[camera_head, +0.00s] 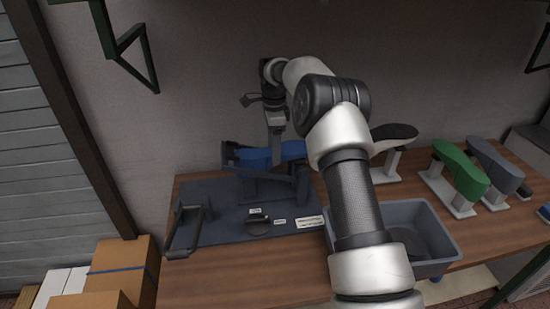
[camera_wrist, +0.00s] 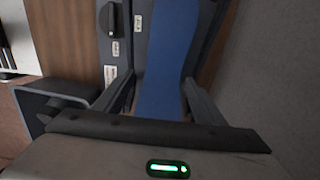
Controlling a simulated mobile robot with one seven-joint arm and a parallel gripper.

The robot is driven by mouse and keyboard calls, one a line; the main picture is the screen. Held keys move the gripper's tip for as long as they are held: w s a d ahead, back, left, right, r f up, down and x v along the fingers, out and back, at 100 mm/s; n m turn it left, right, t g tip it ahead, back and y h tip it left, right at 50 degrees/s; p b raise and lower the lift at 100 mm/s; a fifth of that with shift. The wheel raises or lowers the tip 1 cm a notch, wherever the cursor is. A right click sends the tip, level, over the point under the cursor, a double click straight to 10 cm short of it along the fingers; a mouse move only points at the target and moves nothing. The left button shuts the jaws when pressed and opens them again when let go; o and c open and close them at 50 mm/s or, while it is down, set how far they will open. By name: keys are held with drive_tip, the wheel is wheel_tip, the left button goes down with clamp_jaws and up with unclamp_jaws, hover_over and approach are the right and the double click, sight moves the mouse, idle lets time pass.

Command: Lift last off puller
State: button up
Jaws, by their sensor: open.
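The blue last (camera_head: 258,158) lies on the dark puller (camera_head: 225,195) at the left of the bench. My gripper (camera_head: 277,155) is above the last, pointing down, with its fingers close to the last's upper side. In the wrist view the blue last (camera_wrist: 170,60) runs between my two open fingers (camera_wrist: 160,100), one on each side. I cannot tell whether either finger touches it.
A grey bin (camera_head: 440,232) stands right of the puller. A green last (camera_head: 462,170) and a grey-blue last (camera_head: 497,165) sit on stands at the right. A dark-topped stand (camera_head: 393,133) is behind the bin. Cardboard boxes (camera_head: 122,265) are at the lower left.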

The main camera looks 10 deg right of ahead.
drive_tip(key=shift+w+d+f+p, duration=0.1)
drive_tip(key=shift+f+p, duration=0.1)
drive_tip(key=shift+f, duration=1.15)
drive_tip(key=shift+w+d+f+p, duration=0.1)
drive_tip(key=shift+f+p, duration=0.05)
drive_tip(key=shift+f, duration=1.15)
drive_tip(key=c, duration=1)
drive_tip(key=shift+r, duration=0.1)
drive_tip(key=c, duration=0.3)
drive_tip(key=shift+r, duration=0.1)
drive_tip(key=shift+c, duration=0.2)
